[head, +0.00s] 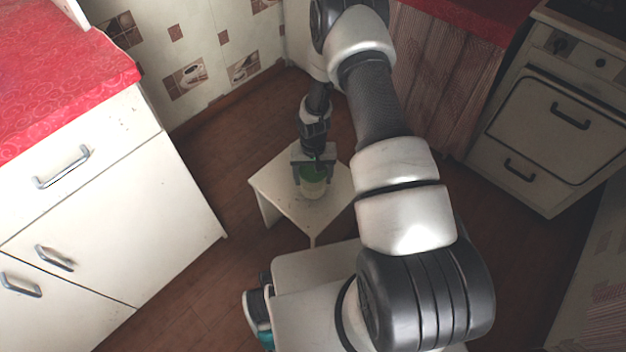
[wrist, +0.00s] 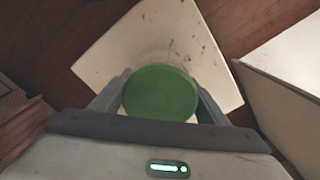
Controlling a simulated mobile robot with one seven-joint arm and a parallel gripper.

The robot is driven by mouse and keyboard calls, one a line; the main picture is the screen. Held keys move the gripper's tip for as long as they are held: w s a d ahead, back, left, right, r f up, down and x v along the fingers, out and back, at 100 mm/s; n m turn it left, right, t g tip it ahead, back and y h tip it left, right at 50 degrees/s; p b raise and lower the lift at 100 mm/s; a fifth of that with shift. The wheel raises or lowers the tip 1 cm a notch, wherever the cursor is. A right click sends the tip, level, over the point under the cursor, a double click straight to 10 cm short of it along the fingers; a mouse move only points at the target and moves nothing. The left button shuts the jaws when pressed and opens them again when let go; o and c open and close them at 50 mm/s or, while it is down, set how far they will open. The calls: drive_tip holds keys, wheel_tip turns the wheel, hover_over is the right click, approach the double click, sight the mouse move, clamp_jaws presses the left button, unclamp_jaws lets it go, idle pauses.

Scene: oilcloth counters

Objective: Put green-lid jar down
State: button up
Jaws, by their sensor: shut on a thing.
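The green-lid jar (head: 312,186) is pale with a green lid, and it is upright at the small white stool (head: 272,187) in the middle of the floor. My gripper (head: 314,165) is shut on the jar from above. In the wrist view the round green lid (wrist: 160,92) sits between my two fingers, with the speckled stool top (wrist: 118,48) below it. The jar's body is mostly hidden under the lid in the wrist view. I cannot tell whether the jar's base touches the stool top.
A white cabinet with a red oilcloth top (head: 62,82) stands at the left. A white stove (head: 555,115) is at the right, beside a curtained counter (head: 445,75). Brown floor (head: 205,200) is open around the stool. The stool top has bare room around the jar.

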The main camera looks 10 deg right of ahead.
wheel_tip(320, 180, up, 8)
drive_tip(key=shift+r+p, duration=0.15)
drive_tip(key=shift+p, duration=0.75)
wheel_tip(320, 180, up, 16)
drive_tip(key=w, duration=0.2)
wheel_tip(320, 180, up, 19)
drive_tip(key=n+p, duration=0.2)
hover_over(313, 169)
drive_tip(key=s, duration=0.3)
wheel_tip(313, 169, up, 10)
drive_tip(key=s+p, duration=0.2)
drive_tip(key=p, duration=1.8)
drive_tip(key=shift+r, duration=0.15)
